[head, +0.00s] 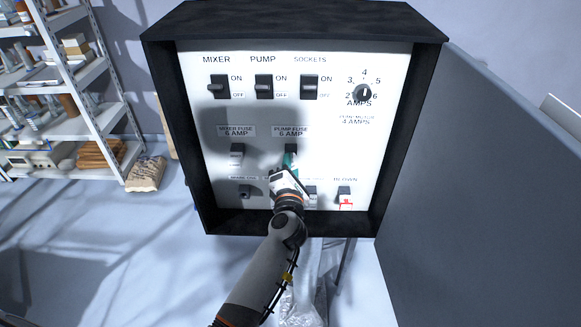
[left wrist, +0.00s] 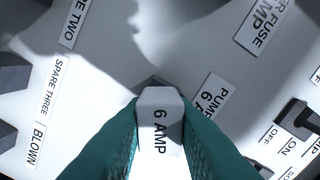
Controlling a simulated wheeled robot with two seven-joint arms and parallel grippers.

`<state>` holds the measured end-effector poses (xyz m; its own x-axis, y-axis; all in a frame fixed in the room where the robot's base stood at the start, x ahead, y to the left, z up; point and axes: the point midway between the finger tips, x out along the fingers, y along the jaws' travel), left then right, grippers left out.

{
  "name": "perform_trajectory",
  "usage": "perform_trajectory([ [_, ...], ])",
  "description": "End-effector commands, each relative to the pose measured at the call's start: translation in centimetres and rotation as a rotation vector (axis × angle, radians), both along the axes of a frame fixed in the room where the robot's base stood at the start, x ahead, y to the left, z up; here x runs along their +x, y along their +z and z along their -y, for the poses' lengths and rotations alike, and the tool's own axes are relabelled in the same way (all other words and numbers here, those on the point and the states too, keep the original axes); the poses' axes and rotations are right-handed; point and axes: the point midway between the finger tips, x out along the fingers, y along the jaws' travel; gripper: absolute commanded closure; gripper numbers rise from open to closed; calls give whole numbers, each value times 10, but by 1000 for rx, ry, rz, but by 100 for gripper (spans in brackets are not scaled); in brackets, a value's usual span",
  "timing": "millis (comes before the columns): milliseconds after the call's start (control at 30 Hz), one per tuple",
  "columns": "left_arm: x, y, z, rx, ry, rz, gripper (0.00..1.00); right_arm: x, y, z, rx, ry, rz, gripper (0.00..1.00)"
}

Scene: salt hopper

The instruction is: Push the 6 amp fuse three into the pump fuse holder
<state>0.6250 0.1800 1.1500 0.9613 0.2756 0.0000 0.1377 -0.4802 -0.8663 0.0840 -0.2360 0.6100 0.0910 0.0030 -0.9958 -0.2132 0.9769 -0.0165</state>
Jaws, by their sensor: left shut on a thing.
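My left gripper (head: 289,161), with teal fingers, is at the pump fuse position of the panel. It is shut on a white fuse (left wrist: 160,122) marked "6 AMP", which sits between both fingers in the left wrist view. The dark pump fuse holder (head: 292,148) is just above the fingertips in the head view, under the label "PUMP FUSE 6 AMP". In the left wrist view a dark edge of the holder (left wrist: 153,82) shows right behind the fuse. How deep the fuse sits in it is hidden. My right gripper is not in view.
The mixer fuse holder (head: 237,155) is to the left. A bottom row has spare holders (head: 245,191) and a blown slot (head: 345,192) with a red-marked white fuse. Switches (head: 264,87) and an amps dial (head: 363,93) are above. The open grey door (head: 470,190) stands right.

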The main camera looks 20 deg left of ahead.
Motion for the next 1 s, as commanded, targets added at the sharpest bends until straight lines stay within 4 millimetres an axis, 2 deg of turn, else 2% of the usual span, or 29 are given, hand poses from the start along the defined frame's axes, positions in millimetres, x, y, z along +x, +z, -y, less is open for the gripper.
perform_trajectory([
  [367,5,0,-2,0,0,0,100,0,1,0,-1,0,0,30],
  [400,5,0,-2,0,0,0,72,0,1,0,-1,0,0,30],
  [533,5,0,-2,0,0,0,52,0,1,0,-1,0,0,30],
  [733,5,0,-1,0,0,0,52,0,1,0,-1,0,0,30],
  [867,5,0,-1,0,0,-1,30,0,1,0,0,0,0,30],
  [1000,5,0,-1,0,0,-1,30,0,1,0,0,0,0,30],
])
